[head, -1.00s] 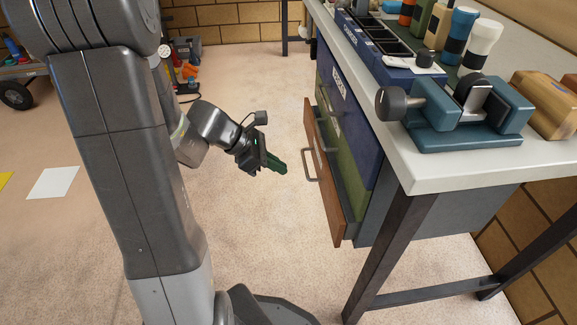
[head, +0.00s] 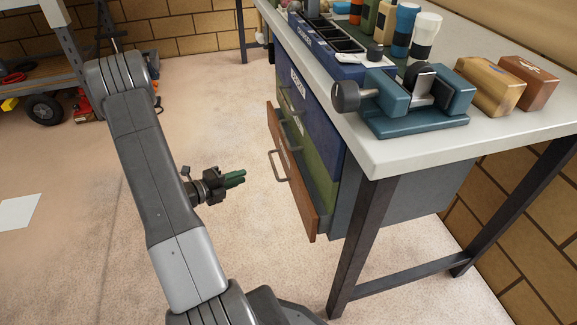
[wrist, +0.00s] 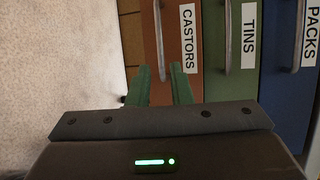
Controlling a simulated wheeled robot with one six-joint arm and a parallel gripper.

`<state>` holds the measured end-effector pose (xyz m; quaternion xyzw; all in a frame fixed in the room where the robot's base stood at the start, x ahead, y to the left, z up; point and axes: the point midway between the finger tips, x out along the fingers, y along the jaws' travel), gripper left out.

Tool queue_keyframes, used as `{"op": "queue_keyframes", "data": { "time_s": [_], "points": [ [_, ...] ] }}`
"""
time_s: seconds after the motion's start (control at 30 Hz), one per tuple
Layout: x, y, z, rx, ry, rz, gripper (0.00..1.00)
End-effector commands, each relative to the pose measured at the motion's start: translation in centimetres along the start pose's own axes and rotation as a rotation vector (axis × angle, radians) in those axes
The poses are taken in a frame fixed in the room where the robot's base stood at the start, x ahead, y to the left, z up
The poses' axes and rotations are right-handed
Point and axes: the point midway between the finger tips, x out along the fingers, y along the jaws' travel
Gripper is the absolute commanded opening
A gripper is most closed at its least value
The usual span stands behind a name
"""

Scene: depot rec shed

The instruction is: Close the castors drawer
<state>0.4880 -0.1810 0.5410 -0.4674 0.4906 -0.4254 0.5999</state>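The castors drawer (head: 302,200) has a brown front and stands pulled out at the bottom of the bench cabinet. Its bar handle (head: 273,166) faces my gripper. In the wrist view the drawer front (wrist: 194,85) carries a CASTORS label, with its handle (wrist: 160,45) beside it. My gripper (head: 243,177) is to the left of the drawer front, apart from it, with green fingers pointing at it. The drawer's contents cannot be seen.
The green TINS drawer (wrist: 222,88) and blue PACKS drawer (wrist: 276,105) sit beside it in the wrist view. The bench top (head: 400,150) overhangs, with a teal vise (head: 415,120) near its corner. A bench leg (head: 360,235) stands nearby. The floor left of the drawer is clear.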

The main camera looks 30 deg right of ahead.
Motion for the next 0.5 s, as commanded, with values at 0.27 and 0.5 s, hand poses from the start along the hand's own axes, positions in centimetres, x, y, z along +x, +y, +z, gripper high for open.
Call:
{"op": "queue_keyframes", "data": {
  "time_s": [0.27,0.5],
  "points": [
    [2.4,0.3,0.0,-0.008,-0.002,-0.002,0.19],
    [6.5,0.3,0.0,-0.006,0.0,-0.002,0.19]
  ]
}}
